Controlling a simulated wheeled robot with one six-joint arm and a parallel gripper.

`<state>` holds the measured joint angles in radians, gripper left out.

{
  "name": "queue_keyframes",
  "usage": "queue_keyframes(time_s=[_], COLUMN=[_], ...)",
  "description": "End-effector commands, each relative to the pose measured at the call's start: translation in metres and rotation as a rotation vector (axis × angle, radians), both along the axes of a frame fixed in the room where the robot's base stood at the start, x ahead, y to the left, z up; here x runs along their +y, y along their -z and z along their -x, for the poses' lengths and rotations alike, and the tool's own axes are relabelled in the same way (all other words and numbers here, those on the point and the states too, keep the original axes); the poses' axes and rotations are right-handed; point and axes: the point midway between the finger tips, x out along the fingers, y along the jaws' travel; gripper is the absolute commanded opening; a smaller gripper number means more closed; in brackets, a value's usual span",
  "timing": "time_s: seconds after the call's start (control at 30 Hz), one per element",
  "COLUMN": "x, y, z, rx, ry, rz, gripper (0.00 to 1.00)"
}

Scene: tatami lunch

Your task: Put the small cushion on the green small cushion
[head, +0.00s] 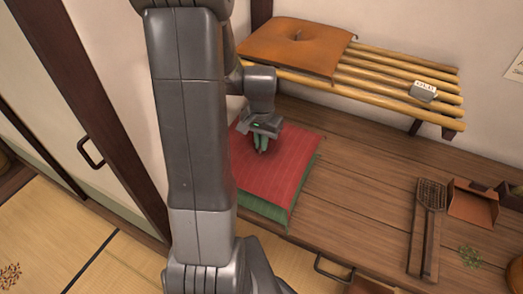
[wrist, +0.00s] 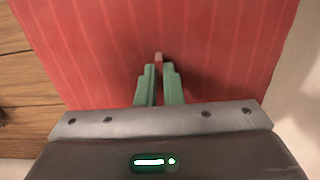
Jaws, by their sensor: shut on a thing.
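The small cushion is red with fine stripes (head: 287,165). It lies flat on the green small cushion (head: 268,210), whose green edge shows below it at the front and right. My gripper (head: 261,149) points down at the middle of the red cushion, its green fingers close together. In the wrist view the fingertips (wrist: 159,70) are shut on a small raised bit of the red cushion (wrist: 225,50). The red cushion fills most of that view. My arm hides the left part of both cushions in the head view.
A slatted bamboo shelf (head: 395,75) stands behind, with an orange cushion (head: 290,50) and a small grey price block (head: 422,91). A wire-mesh tool (head: 431,195) and a brown dustpan-like box (head: 474,205) lie at right. A sliding door (head: 95,90) is left.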

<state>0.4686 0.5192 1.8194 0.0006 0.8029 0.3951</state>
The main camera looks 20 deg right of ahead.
Motion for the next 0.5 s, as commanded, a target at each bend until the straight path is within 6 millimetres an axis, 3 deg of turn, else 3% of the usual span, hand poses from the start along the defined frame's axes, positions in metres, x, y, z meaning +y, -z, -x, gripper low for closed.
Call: queue_keyframes(time_s=[0.3,0.5], x=[0.0,0.0], y=[0.036,0.038], z=[0.001,0.0], rx=[0.003,-0.001], ry=[0.0,0.0], rz=[-0.002,0.001], gripper=[0.0,0.0])
